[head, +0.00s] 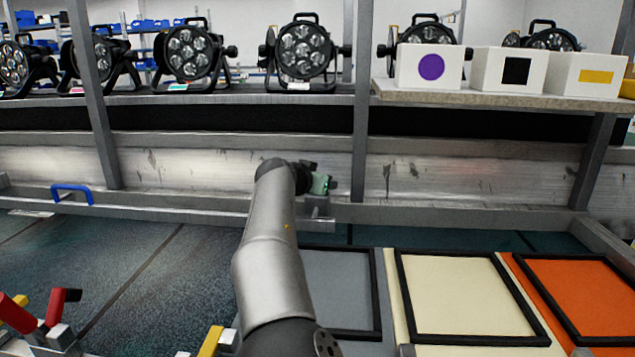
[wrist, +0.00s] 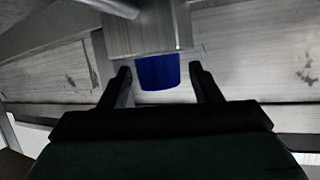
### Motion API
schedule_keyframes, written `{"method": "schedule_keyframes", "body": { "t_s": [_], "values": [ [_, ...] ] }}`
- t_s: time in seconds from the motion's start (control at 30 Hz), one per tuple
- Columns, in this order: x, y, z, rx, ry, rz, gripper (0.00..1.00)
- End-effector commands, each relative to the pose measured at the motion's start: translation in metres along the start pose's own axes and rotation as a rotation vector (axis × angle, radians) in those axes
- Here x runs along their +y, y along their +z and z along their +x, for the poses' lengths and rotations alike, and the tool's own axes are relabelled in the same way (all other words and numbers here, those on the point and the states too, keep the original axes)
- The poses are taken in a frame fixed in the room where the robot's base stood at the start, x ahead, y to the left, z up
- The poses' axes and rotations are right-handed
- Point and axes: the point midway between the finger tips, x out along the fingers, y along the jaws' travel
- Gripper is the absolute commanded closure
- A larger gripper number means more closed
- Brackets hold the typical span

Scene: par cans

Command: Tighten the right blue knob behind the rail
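A blue knob (wrist: 157,73) shows in the wrist view, under a grey metal block (wrist: 150,30). My gripper (wrist: 163,75) is open, with one dark finger on each side of the knob. There is a visible gap between each finger and the knob, so the fingers do not touch it. In the head view my gripper (head: 320,184) is at the metal rail (head: 440,217), at the middle of the picture. The knob itself is hidden in the head view.
A blue handle (head: 72,193) stands on the rail at the left. Several par cans (head: 302,50) and three white boxes (head: 430,68) sit on the shelf above. Framed panels, grey, cream (head: 465,300) and orange (head: 585,300), lie at the front right. Upright posts (head: 362,110) flank my gripper.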

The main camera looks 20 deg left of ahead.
Motion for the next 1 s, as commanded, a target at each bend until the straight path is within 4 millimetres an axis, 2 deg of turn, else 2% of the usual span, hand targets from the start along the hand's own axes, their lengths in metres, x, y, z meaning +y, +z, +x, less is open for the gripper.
{"method": "schedule_keyframes", "body": {
  "t_s": [0.13,0.27,0.8,1.0],
  "values": [
    [0.000,-0.001,-0.003,0.001,-0.001,0.000,0.43],
    [-0.001,-0.001,-0.017,0.001,-0.003,-0.001,0.43],
    [-0.002,0.000,-0.141,-0.001,-0.005,-0.001,0.43],
    [-0.001,0.000,-0.167,0.000,-0.002,-0.001,0.43]
  ]
}}
